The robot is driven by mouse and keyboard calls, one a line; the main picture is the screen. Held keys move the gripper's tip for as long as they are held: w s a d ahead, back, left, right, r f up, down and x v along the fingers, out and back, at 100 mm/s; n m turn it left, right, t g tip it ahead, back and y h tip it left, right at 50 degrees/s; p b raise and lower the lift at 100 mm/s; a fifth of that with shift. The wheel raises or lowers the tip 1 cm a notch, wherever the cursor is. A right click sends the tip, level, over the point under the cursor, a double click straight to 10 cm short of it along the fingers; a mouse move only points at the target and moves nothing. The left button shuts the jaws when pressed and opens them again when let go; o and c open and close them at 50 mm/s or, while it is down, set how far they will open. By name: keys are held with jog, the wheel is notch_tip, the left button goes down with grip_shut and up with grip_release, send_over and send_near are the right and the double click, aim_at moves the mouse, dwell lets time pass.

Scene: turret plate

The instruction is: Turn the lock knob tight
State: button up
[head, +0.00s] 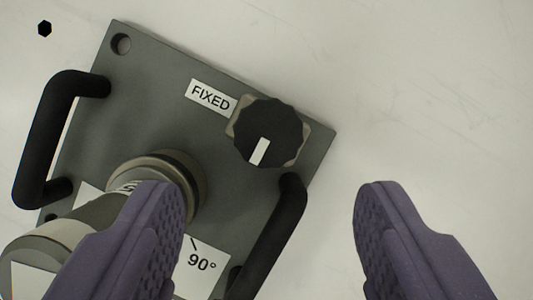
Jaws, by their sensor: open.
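The lock knob (268,133) is black and scalloped, with a white pointer mark aimed toward the lower left of the picture. It sits on a beige base near the right corner of a dark grey plate (160,75). A white label reading FIXED (211,97) is just left of it. My gripper (270,205) is open, with two purple ribbed fingers spread wide in the lower part of the view. Nothing is between the fingertips at the knob's level that I can see gripped. The knob appears beyond the fingertips, roughly centred between them and apart from both.
Two black handles stand on the plate, one at the left (45,135) and one at the lower right (275,235). A round beige turret part (185,175) and a 90° label (203,262) are partly hidden by the left finger. The pale surface at right is clear.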

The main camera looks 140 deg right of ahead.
aim_at(268, 137)
jog(key=x, duration=0.6)
jog(key=shift+w+f, duration=0.1)
jog(key=shift+a, duration=0.1)
jog(key=c, duration=1.1)
